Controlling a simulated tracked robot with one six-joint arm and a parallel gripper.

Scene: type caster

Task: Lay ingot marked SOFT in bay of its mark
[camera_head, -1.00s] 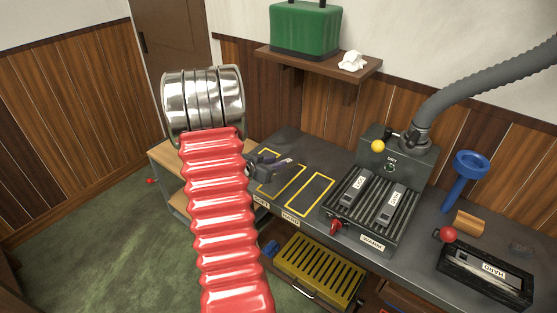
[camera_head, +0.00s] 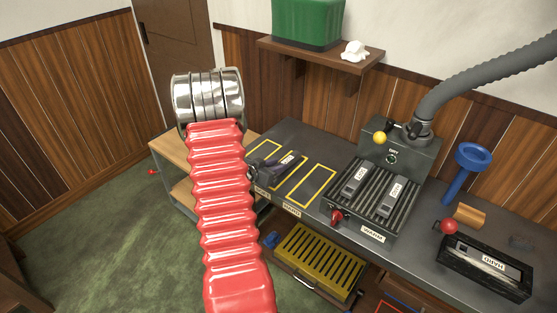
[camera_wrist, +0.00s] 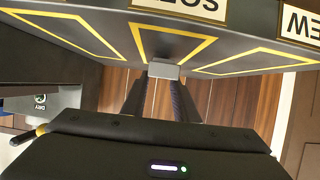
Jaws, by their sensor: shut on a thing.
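My gripper (camera_wrist: 163,80) is shut on a small grey block, the ingot (camera_wrist: 164,70). Only its end shows between the fingers, and its mark is hidden. In the wrist view it appears at the edge of the yellow-outlined bay (camera_wrist: 172,43) with the SOFT plate (camera_wrist: 182,9). I cannot tell whether it touches the bench. In the head view my gripper (camera_head: 257,171) is low over the left bays. The right-hand outlined bay (camera_head: 318,187) is empty; the HARD plate (camera_head: 291,210) is at the front edge.
A NEW plate (camera_wrist: 300,25) is beside SOFT. My red arm hides the bench's left end.

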